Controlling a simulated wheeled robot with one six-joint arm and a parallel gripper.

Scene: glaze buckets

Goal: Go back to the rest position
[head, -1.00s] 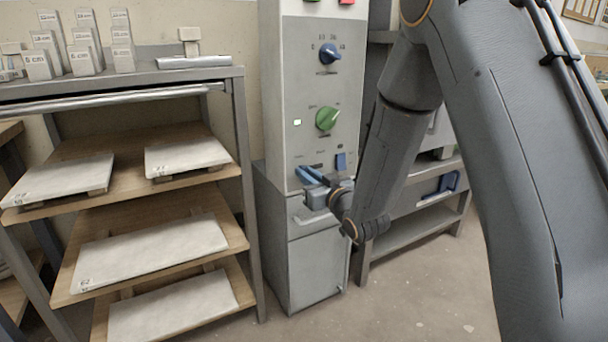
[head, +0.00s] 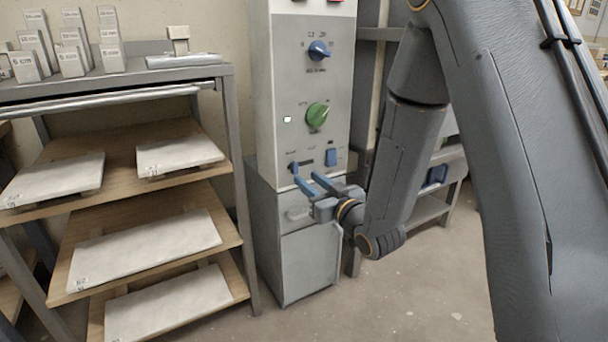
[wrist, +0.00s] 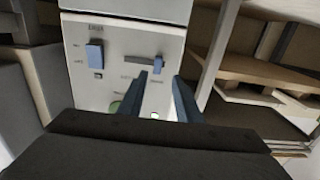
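My gripper (head: 307,180) is open and empty, its two blue fingers apart, just in front of the lower part of a grey control cabinet (head: 262,100). In the wrist view the fingers (wrist: 160,78) point at the panel (wrist: 125,40) with a gap between them. A blue slider (head: 294,168) is near the fingertips in the head view; it also shows in the wrist view (wrist: 158,65). A blue rocker switch (head: 331,157) is to its right, and a green knob (head: 318,115) and a blue knob (head: 319,50) are above. A small green light (head: 287,120) is lit.
A shelf rack (head: 235,150) with wooden boards and white slabs stands left of the cabinet. Small labelled blocks (head: 73,45) stand on its top. A grey bench (head: 425,212) is behind my arm at right. The floor (head: 400,290) in front is clear.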

